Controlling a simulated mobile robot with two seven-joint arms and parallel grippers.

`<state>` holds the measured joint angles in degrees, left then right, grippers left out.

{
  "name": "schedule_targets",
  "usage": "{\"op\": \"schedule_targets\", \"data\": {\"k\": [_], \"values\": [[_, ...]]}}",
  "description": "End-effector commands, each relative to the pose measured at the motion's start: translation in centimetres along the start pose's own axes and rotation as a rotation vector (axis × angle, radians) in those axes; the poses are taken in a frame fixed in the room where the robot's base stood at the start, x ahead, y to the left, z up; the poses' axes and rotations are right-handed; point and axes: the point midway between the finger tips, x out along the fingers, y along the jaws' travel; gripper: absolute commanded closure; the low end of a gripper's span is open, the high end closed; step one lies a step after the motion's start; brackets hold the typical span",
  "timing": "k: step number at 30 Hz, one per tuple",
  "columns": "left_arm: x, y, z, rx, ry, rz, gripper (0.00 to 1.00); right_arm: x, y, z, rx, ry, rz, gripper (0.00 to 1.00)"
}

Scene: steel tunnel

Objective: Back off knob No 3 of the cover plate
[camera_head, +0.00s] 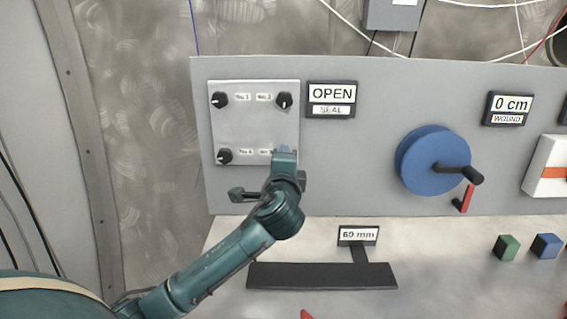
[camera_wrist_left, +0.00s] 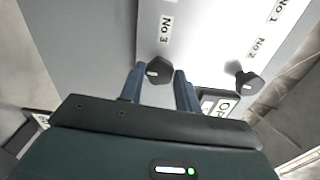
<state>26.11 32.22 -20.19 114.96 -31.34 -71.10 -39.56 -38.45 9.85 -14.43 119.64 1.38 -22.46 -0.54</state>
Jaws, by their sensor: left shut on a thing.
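The light grey cover plate (camera_head: 250,128) is on the upright panel and carries black knobs at its corners. Knob No 1 (camera_head: 220,100) is top left, knob No 2 (camera_head: 284,100) top right, and a third knob (camera_head: 224,156) bottom left. My left gripper (camera_head: 285,153) is at the bottom right corner and hides knob No 3 in the head view. In the left wrist view, knob No 3 (camera_wrist_left: 159,70), dark with a white pointer mark, sits between the two blue fingers, which are shut on it. Knob No 2 (camera_wrist_left: 248,84) is clear of the fingers.
An "OPEN SEAL" display (camera_head: 331,99) is just right of the plate. A blue wheel with a crank (camera_head: 430,158) is further right. A black bar (camera_head: 322,276) with a "60 mm" sign lies below on the bench. Green (camera_head: 507,247) and blue (camera_head: 546,246) blocks stand at right.

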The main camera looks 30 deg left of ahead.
Motion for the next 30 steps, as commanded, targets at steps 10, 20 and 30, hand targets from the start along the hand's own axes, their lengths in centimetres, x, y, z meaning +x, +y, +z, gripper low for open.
{"op": "schedule_targets", "data": {"k": [10, 20, 30], "values": [[0.0, 0.1, -0.1, 0.002, 0.001, 0.002, 0.54, 0.1, 0.0, -0.2, -0.002, 0.004, 0.000, 0.64], [0.0, 0.0, 0.0, 0.002, 0.001, 0.001, 0.45, 0.2, 0.1, 0.1, -0.002, -0.002, 0.000, 0.64], [-4.7, 0.2, -0.2, 0.000, 0.006, 0.001, 0.45, 0.5, 0.0, 0.4, -0.003, 0.004, -0.002, 0.64]]}}
